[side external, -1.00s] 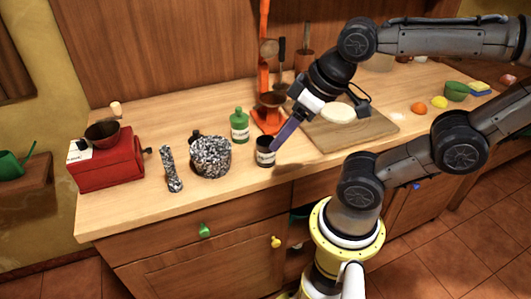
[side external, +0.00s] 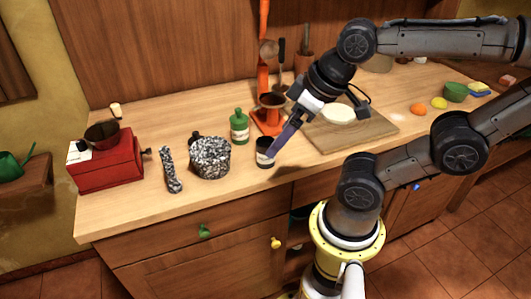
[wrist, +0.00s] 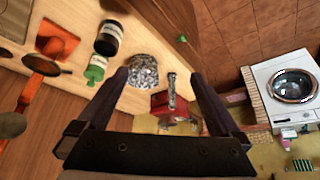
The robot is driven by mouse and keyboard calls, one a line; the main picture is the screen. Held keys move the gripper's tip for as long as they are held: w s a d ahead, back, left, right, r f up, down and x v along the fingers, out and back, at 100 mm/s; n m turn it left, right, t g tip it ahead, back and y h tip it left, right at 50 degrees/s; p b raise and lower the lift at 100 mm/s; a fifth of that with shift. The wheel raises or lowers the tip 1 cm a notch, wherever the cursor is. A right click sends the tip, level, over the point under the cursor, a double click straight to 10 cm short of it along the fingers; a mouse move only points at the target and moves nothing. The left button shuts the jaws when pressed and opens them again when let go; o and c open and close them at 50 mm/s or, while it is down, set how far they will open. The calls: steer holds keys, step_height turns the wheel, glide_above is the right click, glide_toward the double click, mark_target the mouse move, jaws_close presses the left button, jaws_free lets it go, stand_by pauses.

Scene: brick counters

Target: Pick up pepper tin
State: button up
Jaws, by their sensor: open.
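The black tin with a pale label (side external: 264,152), which I take to be the pepper tin, stands upright near the counter's front edge. In the wrist view the tin (wrist: 109,38) lies left of both fingers, not between them. My gripper (side external: 274,150) is open and empty, tilted down to the left. A purple finger overlaps the tin's right side in the side view; I cannot tell whether it touches. In the wrist view the fingers (wrist: 160,75) are spread wide, with the speckled mortar beyond the gap.
A green bottle (side external: 239,127) stands just behind the tin. The speckled mortar (side external: 210,158), pestle (side external: 171,169) and red grinder (side external: 106,161) are to the left. An orange stand (side external: 268,120) and a cutting board (side external: 352,132) are behind and right.

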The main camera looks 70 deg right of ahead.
steer(key=s+d+f+n+g+h, duration=0.2)
steer(key=d+f+n+g+h, duration=0.1)
steer(key=d+f, duration=0.15)
steer(key=n+t+h, duration=0.5)
steer(key=n+h, duration=0.4)
steer(key=n, duration=1.3)
glide_toward(269, 167)
step_height(269, 167, up, 4)
steer(key=d, duration=0.2)
steer(key=shift+w+x, duration=0.2)
steer(key=shift+x, duration=2)
steer(key=shift+w+x, duration=0.2)
steer(key=shift+x, duration=1.95)
steer(key=shift+w+a+x, duration=0.15)
steer(key=shift+w+x, duration=0.05)
steer(key=shift+x, duration=1.05)
steer(key=shift+w+a+x, duration=0.1)
steer(key=shift+w+x, duration=0.1)
steer(key=shift+x, duration=1.05)
